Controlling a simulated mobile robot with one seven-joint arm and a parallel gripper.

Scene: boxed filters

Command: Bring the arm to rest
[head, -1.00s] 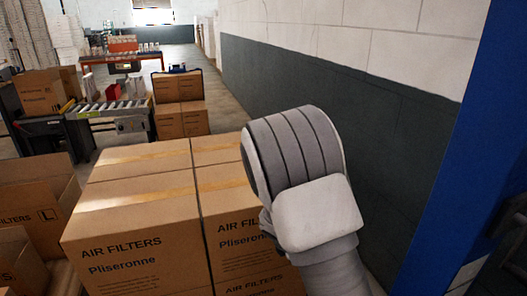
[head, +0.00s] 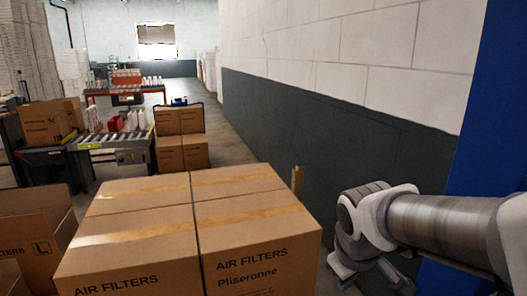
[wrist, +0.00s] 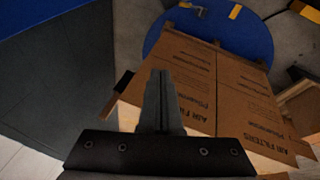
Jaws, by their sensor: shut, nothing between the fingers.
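My gripper (wrist: 160,78) shows in the wrist view with its two fingers together and nothing between them. In that view a brown air filter carton (wrist: 225,80) lies beyond and to the right of the fingers, apart from them as far as I can tell. In the head view my arm reaches in from the right edge, beside the dark lower wall and right of the stacked air filter cartons (head: 255,240). The gripper itself is hidden or out of frame in the head view.
The dark-and-white wall (head: 350,120) runs along the right, near my arm. A blue post (head: 490,90) stands at the far right. Open cartons (head: 35,225) are at the left. A roller conveyor (head: 110,138) and a smaller carton stack (head: 181,138) stand farther back.

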